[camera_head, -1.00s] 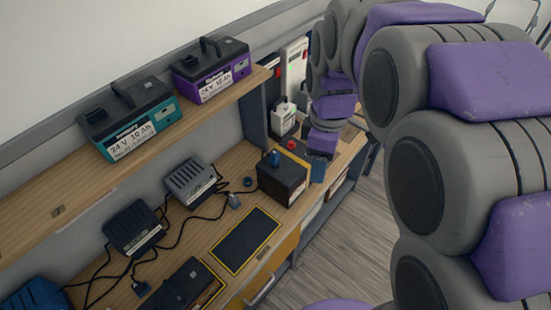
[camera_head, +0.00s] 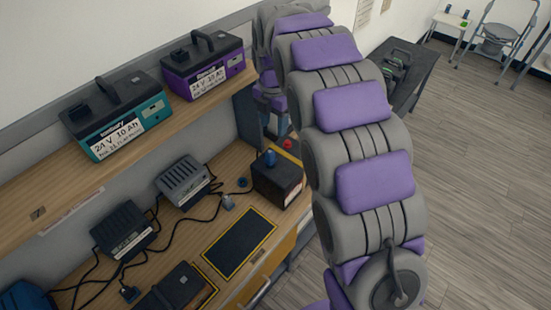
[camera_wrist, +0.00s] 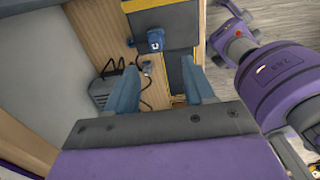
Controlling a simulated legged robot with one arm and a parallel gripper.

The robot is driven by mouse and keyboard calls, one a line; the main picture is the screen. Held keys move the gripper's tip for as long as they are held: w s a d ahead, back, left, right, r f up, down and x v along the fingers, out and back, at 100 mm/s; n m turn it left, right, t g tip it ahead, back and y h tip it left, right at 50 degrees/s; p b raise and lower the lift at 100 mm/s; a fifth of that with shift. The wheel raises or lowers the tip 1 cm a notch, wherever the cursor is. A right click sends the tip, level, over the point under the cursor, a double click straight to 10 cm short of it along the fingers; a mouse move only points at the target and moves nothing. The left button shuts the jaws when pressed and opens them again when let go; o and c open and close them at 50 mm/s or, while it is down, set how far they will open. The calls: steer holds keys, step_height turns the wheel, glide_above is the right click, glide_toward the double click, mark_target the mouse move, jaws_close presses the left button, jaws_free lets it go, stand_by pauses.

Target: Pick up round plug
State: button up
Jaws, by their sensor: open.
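A small round dark-blue piece (camera_head: 243,182), which looks like the round plug, lies on the wooden bench left of a dark box in the head view. It also seems to show in the wrist view (camera_wrist: 131,42). A grey cable plug (camera_head: 228,202) lies close by, also in the wrist view (camera_wrist: 147,67). The dark box (camera_head: 278,184) has a blue knob-like piece (camera_head: 270,157) on top, also in the wrist view (camera_wrist: 155,39). My gripper (camera_wrist: 163,68) is open and empty, its blue-grey fingers pointing down toward the bench. In the head view my arm largely hides it.
Two chargers (camera_head: 183,181) (camera_head: 122,230) with loose black cables stand along the wall. A shelf above holds a teal battery (camera_head: 117,118) and a purple battery (camera_head: 203,65). A black mat (camera_head: 239,243) with a yellow border lies at the bench front. Open floor (camera_head: 460,190) is at right.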

steer(key=b, duration=0.1)
glide_above(273, 151)
steer(key=a, duration=0.3)
steer(key=f, duration=0.7)
steer(key=shift+s+d+f, duration=0.1)
steer(key=shift+s+d, duration=0.05)
steer(key=shift+s, duration=0.05)
steer(key=d, duration=0.1)
steer(key=d+f, duration=0.1)
steer(key=shift+d+b, duration=0.35)
steer(key=shift+d, duration=0.05)
steer(key=shift+d+f, duration=0.2)
steer(key=shift+f, duration=0.05)
steer(key=f, duration=0.1)
steer(key=a+f+b, duration=0.1)
steer(key=f, duration=0.1)
steer(key=a+f, duration=0.1)
steer(key=shift+w+a+f+b, duration=0.15)
steer(key=shift+a+f+b, duration=0.05)
steer(key=shift+f+b, duration=0.2)
steer(key=shift+a, duration=0.2)
steer(key=shift+d+r, duration=0.1)
steer(key=shift+d, duration=1.1)
steer(key=c, duration=0.3)
steer(key=shift+c, duration=0.9)
steer(key=shift+a, duration=0.7)
steer(key=c, duration=0.4)
jaws_close()
